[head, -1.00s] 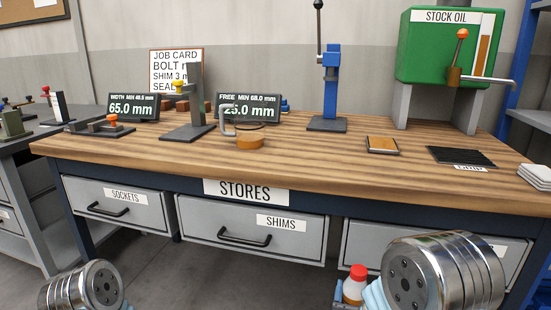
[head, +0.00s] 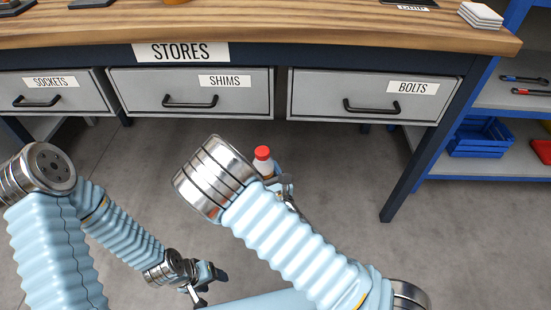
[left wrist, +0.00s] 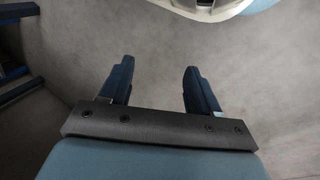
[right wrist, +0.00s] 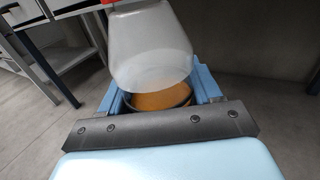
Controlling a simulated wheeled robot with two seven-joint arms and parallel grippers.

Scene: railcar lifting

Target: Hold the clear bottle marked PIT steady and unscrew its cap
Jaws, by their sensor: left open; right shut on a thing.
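The bottle (head: 263,167) with its red cap (head: 262,152) stands out past my right arm, in the middle of the head view. My right gripper (head: 285,185) is shut on it, though my arm partly hides the grip. In the right wrist view the clear bottle (right wrist: 150,45) sits between the blue fingers, with an orange-brown area inside a dark ring low between them. A bit of the red cap (right wrist: 108,2) shows at the top edge. The PIT marking is not visible. My left gripper (head: 211,284) is open and empty, low in the head view, apart from the bottle.
The wooden bench (head: 330,22) has drawers marked SOCKETS, SHIMS and BOLTS facing me. A blue shelf unit (head: 490,120) at the right holds a blue crate (head: 480,138) and tools. Grey floor (head: 340,190) lies open below the bench.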

